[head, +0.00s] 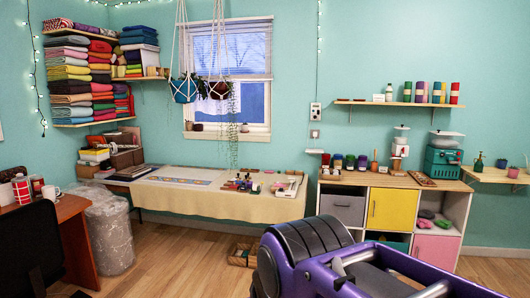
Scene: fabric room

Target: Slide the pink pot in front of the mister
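A small pink pot (513,172) stands on the wooden wall shelf (490,175) at the far right in the head view. A dark mister (479,161) stands on the same shelf, to the left of the pot and apart from it. A small blue pot (501,163) stands between them, a little farther back. My purple arm fills the lower right of the view, well below and to the left of the shelf. My gripper cannot be made out.
A green machine (443,162) stands on the cabinet top just left of the shelf. A plant (526,160) hangs into the right picture edge. The cabinet (390,208) stands behind my arm. Open wooden floor (185,262) lies to the left.

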